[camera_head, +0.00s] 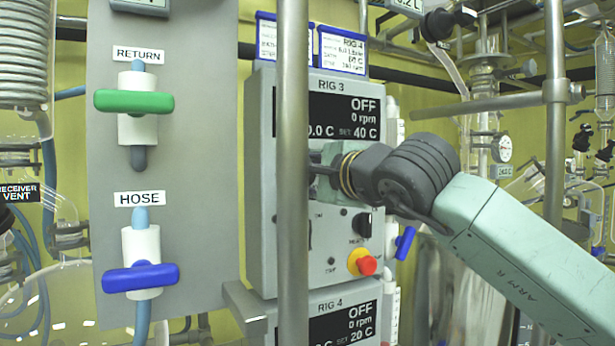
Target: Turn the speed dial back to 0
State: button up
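The grey RIG 3 control box (262,245) stands upright in the middle of the view. Its display (350,108) reads OFF, 0 rpm and SET 40 C; the left part of the lower line is covered by a metal pole. My gripper (315,175) comes in from the right and is at the box's front, just below the display. Its fingers are small, dark and partly behind the pole, so I cannot tell whether they are open or shut. The speed dial cannot be made out; the gripper and pole cover that part of the panel.
A vertical metal pole (293,60) stands in front of the box. A black knob (363,223) and a red button (366,265) sit low on the panel. RIG 4's display (343,325) is below. Green (134,101) and blue (141,278) valve handles are at left.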

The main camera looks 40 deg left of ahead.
dwell(0.3)
jog(key=o, duration=1.2)
jog(key=shift+c, duration=0.2)
